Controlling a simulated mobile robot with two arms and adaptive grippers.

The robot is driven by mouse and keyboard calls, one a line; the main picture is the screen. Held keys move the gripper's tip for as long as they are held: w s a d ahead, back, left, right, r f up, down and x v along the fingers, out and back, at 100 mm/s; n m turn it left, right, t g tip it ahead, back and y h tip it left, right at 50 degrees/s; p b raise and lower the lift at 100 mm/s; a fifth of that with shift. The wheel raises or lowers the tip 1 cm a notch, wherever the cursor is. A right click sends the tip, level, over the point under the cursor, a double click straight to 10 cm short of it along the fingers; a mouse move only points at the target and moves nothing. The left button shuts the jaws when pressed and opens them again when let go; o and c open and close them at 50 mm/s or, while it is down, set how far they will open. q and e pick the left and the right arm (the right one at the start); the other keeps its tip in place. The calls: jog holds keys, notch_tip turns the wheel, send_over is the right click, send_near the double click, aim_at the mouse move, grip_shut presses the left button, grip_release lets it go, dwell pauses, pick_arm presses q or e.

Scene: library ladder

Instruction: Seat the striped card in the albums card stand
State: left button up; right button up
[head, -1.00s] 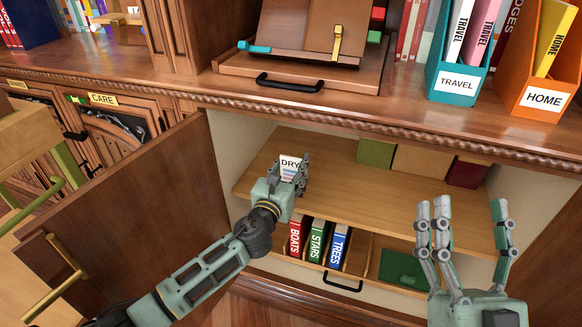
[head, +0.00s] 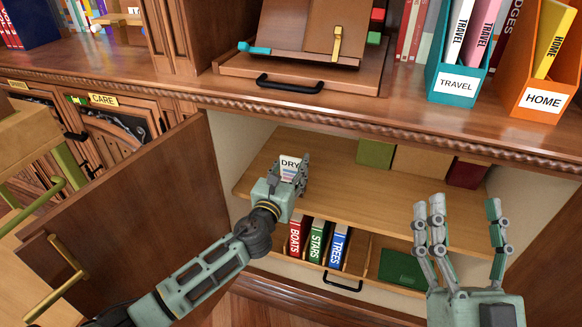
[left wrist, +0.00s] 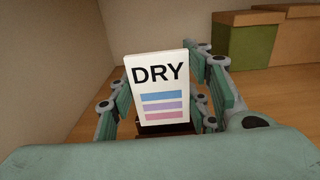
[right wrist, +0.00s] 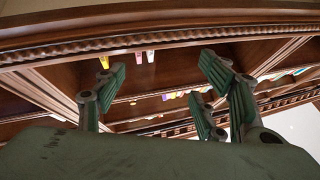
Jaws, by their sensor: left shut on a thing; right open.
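The striped card (head: 289,165) is white, marked DRY, with blue, purple and pink bars; it also shows upright in the left wrist view (left wrist: 157,88). My left gripper (head: 287,178) is shut on it, fingers at both sides, over the left part of the cupboard's upper shelf. A small dark brown piece (left wrist: 165,129), possibly the card stand, shows just below the card. The card hides most of it, and I cannot tell whether the card sits in it. My right gripper (head: 465,212) is open and empty, in front of the cupboard's right side.
The open cupboard door (head: 120,215) stands at left. Green, tan and dark red boxes (head: 375,153) stand at the shelf's back right. Below are BOATS, STARS and TREES albums (head: 317,247) and a green box (head: 402,268). The shelf's middle (head: 360,205) is clear.

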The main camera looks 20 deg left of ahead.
jog(key=shift+f, duration=0.3)
dwell(0.5)
jog(key=shift+w+f+g, duration=0.4)
jog(key=shift+f+g, duration=0.05)
jog(key=shift+g, duration=0.05)
jog(key=shift+f, duration=0.15)
dwell(0.3)
pick_arm(q)
jog(key=shift+f, duration=0.55)
jog(key=shift+f+b, duration=0.2)
jog(key=shift+b, duration=0.2)
pick_arm(e)
jog(key=shift+s+d+r+t, duration=0.1)
jog(key=shift+s+r+t, duration=0.65)
jog(key=shift+r, duration=0.35)
jog(key=shift+s+d+r+t, duration=0.1)
jog(key=shift+s+r+t, duration=0.65)
jog(key=shift+r, duration=0.3)
jog(key=shift+s, duration=0.15)
